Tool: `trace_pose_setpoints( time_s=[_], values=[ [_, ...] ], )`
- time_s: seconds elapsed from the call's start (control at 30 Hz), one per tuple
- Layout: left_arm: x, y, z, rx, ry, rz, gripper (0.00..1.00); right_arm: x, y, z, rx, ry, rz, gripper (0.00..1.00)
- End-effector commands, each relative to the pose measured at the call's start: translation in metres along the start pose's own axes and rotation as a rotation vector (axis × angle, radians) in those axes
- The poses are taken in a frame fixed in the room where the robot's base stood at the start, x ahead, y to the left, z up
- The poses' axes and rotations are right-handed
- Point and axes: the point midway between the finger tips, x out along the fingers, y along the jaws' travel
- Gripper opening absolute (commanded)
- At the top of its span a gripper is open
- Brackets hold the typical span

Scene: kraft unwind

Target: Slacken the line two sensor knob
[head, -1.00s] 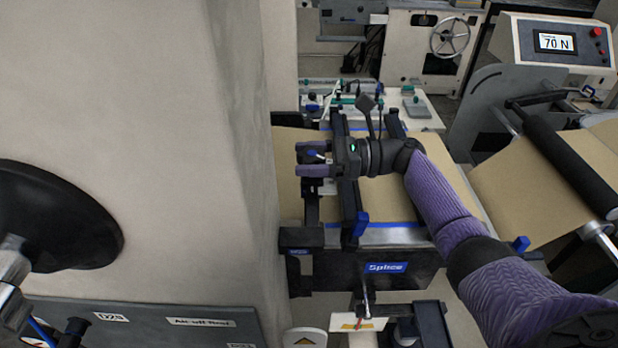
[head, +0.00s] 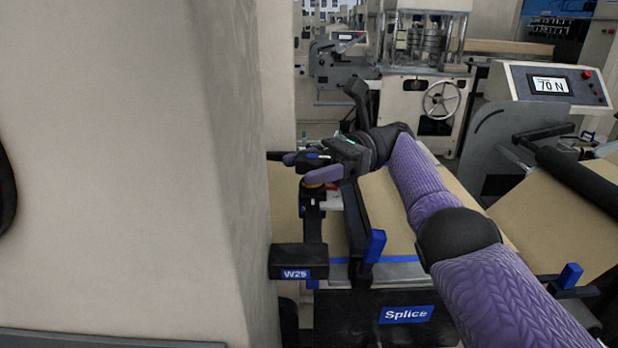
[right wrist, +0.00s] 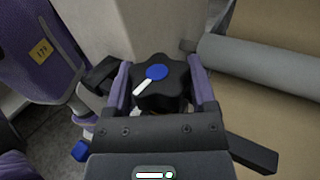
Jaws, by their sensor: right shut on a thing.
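The sensor knob (right wrist: 172,92) is a black lobed knob with a blue centre cap and a white pointer. In the right wrist view it sits between the two purple fingers of my right gripper (right wrist: 158,82), which is shut on it. The pointer aims down and left in that view. In the head view my right gripper (head: 303,169) is above the splice table, beside the cream column, and mostly hides the knob. Below it is a black bracket with a blue W25-like label (head: 296,274). Which line the knob belongs to cannot be read. My left gripper is not in view.
The cream column (head: 140,150) fills the left and stands close to the gripper. The splice table (head: 405,314) lies below my right arm, with brown paper across it. A display (head: 550,85) at right reads 70 N. A roller (right wrist: 260,65) lies near the gripper.

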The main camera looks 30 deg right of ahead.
Motion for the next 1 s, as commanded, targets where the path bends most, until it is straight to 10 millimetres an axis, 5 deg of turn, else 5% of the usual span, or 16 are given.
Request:
trace_pose_setpoints(
  time_s=[0.33,0.37,0.5,0.77,1.0],
  values=[
    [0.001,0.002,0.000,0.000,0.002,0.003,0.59,0.000,0.000,-0.002,0.007,0.005,0.003,0.13],
    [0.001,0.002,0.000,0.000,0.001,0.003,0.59,0.000,0.000,-0.002,0.007,0.005,0.003,0.74],
    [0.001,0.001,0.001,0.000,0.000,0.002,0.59,0.000,0.000,-0.002,0.004,0.003,0.002,1.00],
    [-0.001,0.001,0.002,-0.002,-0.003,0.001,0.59,0.000,0.000,0.005,0.000,0.001,0.002,1.00],
    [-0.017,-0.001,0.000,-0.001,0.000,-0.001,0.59,0.000,0.000,0.069,-0.001,0.004,0.001,1.00]
  ],
)
